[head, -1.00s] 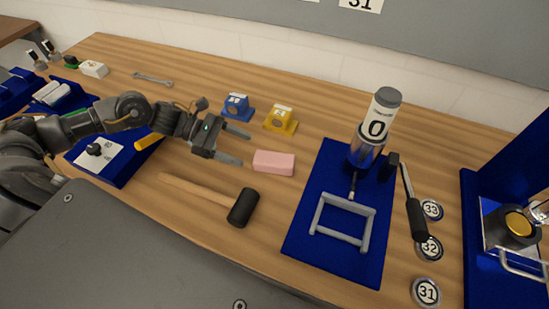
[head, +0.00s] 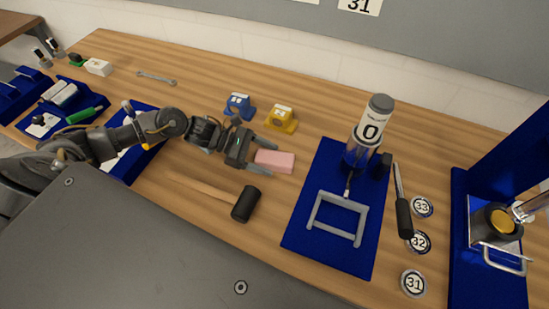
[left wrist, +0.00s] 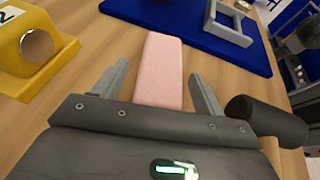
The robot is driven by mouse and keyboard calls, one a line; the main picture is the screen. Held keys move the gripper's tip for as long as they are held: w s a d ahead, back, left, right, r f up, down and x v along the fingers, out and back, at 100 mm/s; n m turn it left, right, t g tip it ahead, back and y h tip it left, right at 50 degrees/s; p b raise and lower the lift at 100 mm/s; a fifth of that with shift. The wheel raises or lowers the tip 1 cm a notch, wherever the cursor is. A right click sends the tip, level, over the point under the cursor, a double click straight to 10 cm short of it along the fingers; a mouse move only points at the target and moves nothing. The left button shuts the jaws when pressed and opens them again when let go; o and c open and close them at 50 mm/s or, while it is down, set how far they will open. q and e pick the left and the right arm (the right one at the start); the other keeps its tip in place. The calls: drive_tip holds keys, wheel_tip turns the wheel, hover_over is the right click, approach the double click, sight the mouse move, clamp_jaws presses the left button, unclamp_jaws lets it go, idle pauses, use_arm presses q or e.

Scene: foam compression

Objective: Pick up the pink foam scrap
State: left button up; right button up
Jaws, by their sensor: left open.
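The pink foam scrap (head: 275,161) is a small flat block lying on the wooden bench, left of the blue press base. My left gripper (head: 262,158) is open at the block's left end. In the left wrist view the pink foam scrap (left wrist: 160,72) lies between the two spread fingers (left wrist: 158,85), with its near end hidden by the gripper body. Bare wood shows between the foam and each finger. I cannot tell the height of the fingers over the bench. My right gripper is not in view.
A black-headed mallet (head: 246,204) lies in front of the foam. A yellow block (head: 281,119) and a blue block (head: 239,106) stand behind it. The blue base (head: 300,232) with a grey frame and clear cylinder is to the right. Numbered discs (head: 413,283) lie further right.

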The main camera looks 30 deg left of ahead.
use_arm(q)
drive_tip(key=shift+c, duration=0.3)
drive_tip(key=c, duration=1)
